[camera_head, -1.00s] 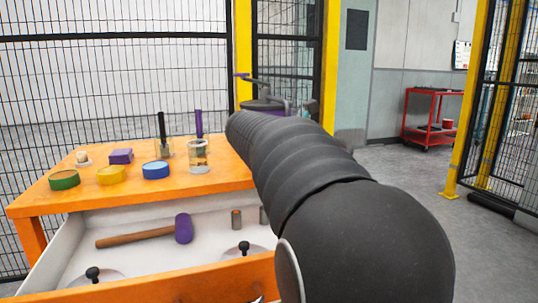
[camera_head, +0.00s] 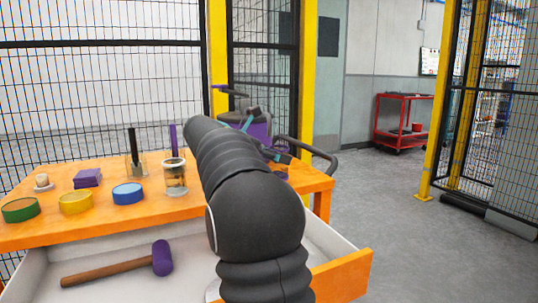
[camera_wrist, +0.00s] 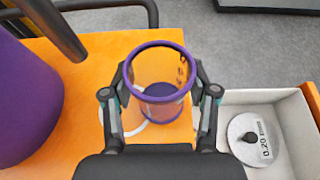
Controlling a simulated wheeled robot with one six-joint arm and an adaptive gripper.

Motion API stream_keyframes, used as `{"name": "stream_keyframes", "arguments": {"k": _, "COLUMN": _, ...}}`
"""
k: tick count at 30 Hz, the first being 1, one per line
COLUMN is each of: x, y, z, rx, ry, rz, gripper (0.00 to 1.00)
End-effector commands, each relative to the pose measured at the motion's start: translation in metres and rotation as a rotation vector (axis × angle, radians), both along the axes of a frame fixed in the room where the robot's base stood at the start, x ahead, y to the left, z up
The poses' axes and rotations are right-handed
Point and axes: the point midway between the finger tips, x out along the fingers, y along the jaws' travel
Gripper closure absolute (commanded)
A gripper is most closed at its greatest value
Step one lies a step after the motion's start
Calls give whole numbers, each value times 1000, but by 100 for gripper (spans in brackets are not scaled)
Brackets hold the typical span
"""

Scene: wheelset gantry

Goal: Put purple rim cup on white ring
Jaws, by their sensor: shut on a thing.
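The purple rim cup (camera_wrist: 160,48) is clear glass with a purple rim and dark markings. In the wrist view it sits between the two fingers of my gripper (camera_wrist: 161,92), which is shut on it. The white ring (camera_wrist: 137,130) shows as a pale arc on the orange tabletop, beyond and partly behind the cup's lower left side. I cannot tell whether the cup touches the table. In the head view my gripper (camera_head: 279,150) is at the table's right end, mostly hidden by my arm, and the ring is not discernible.
The orange table (camera_head: 100,228) holds green (camera_head: 20,210), yellow (camera_head: 76,202) and blue (camera_head: 128,194) round items, and a glass jar (camera_head: 174,176). An open drawer holds a purple mallet (camera_head: 161,258) and a weight (camera_wrist: 250,136). A large purple body (camera_wrist: 25,105) stands close left of my gripper.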

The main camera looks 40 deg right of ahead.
Motion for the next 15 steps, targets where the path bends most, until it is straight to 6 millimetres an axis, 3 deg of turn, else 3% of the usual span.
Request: {"name": "stream_keyframes", "arguments": {"k": 15, "x": 44, "y": -11, "z": 1, "rx": 0, "ry": 1, "rz": -2, "gripper": 76}}
